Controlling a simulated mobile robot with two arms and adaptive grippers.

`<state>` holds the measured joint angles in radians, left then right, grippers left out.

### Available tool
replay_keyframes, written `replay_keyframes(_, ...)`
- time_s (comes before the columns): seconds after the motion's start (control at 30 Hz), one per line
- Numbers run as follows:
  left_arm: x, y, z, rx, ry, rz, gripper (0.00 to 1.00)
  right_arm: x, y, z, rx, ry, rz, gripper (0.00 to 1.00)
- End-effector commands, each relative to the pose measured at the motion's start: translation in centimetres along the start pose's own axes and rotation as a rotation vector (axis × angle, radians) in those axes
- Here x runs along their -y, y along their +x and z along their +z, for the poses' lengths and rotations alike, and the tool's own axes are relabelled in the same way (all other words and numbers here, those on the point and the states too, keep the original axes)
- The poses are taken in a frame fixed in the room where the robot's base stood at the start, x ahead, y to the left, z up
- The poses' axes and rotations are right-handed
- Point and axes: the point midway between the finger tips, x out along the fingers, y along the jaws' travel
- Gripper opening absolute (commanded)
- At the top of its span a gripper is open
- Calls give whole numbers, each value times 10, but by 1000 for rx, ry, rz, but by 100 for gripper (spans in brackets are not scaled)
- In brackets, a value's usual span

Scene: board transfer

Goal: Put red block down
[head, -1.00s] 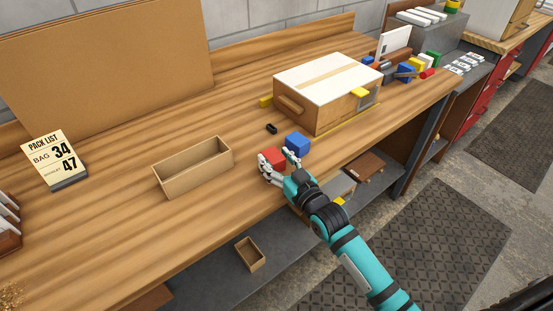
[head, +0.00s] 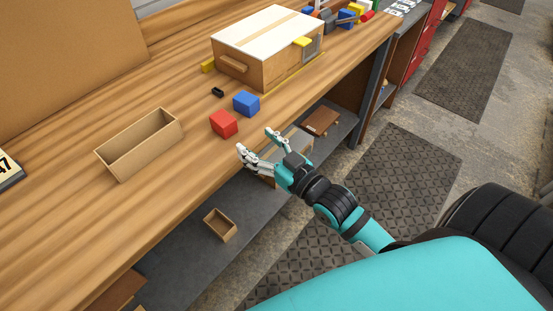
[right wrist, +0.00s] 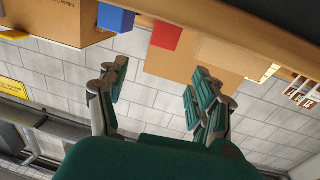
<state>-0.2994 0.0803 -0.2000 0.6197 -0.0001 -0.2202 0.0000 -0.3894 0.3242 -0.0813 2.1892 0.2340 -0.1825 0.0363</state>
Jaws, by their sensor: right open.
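The red block (head: 224,123) sits on the wooden workbench near its front edge, apart from my gripper. It also shows in the right wrist view (right wrist: 166,36), past the fingertips. My right gripper (head: 257,140) is open and empty, in front of the red block by the bench's front edge. In the right wrist view its two fingers (right wrist: 158,88) are spread with nothing between them. My left gripper is in neither view.
A blue block (head: 246,103) stands close behind and right of the red block. An open wooden box (head: 141,145) lies to the left. A white-topped wooden case (head: 235,68) stands behind. A small open box (head: 220,225) sits on the lower shelf.

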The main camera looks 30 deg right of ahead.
Motion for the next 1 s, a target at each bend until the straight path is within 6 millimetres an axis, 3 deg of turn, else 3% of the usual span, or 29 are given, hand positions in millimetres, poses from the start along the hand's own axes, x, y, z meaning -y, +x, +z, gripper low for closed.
replay_keyframes(0.1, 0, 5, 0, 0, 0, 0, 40, 0, -25, 3, 4, 0, -1, 66)
replay_keyframes(0.3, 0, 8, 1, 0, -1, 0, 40, 0, -49, 1, 2, 0, 0, 66)
replay_keyframes(0.73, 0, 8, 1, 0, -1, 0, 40, -2, -55, 6, 11, 0, 5, 66)
replay_keyframes(0.77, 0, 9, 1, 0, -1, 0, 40, -4, -55, 13, 23, 1, 9, 66)
replay_keyframes(0.87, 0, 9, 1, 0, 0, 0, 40, -14, -52, 60, 109, 3, 38, 66)
replay_keyframes(0.97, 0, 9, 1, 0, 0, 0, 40, -28, -55, 142, 261, 9, 82, 66)
replay_keyframes(1.0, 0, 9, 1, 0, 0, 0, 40, -32, -61, 181, 334, 11, 98, 66)
